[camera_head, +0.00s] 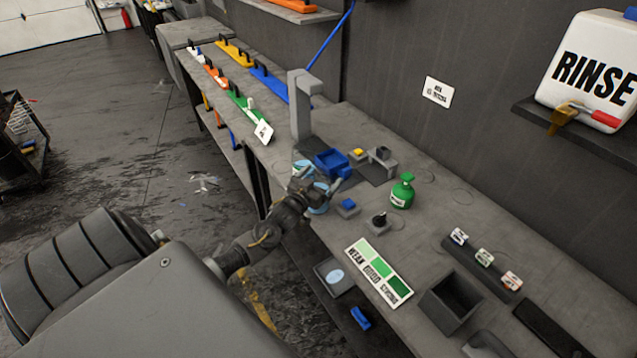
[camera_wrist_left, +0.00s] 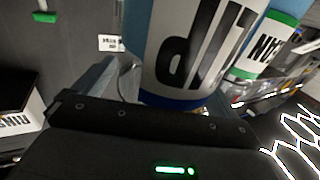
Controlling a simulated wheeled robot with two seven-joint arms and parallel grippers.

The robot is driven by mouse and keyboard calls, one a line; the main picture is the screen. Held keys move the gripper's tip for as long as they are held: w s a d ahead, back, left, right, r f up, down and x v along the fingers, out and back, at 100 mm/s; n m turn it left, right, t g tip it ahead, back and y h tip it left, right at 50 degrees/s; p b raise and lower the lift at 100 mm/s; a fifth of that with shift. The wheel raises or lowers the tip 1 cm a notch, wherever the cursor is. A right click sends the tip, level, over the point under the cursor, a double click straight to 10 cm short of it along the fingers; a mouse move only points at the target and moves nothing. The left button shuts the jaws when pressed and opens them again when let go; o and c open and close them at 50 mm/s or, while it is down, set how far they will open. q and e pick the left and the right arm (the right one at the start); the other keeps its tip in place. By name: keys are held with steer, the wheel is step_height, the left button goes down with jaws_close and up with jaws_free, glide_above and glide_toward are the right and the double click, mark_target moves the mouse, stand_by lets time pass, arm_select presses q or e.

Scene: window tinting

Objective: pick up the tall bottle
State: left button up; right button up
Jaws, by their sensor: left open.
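My left gripper (camera_head: 318,190) is open beside light-blue bottles at the near edge of the workbench. In the head view, one bottle (camera_head: 319,207) shows partly behind the gripper and another (camera_head: 303,167) lies just beyond it. The left wrist view shows a large bottle (camera_wrist_left: 190,50) close up in front of the jaws, with a white label, black letters and a blue base. A second bottle with a green base (camera_wrist_left: 245,73) stands behind it to the right. The bottle tops are cut off, so I cannot tell their heights. My right gripper is not in view.
A colour chart (camera_head: 379,272) and a dark open box (camera_head: 451,302) lie nearer on the workbench (camera_head: 470,215). A grey post (camera_head: 301,105) rises behind.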

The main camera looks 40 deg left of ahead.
arm_select(q)
steer(key=c, duration=1.1)
steer(key=shift+c, duration=0.2)
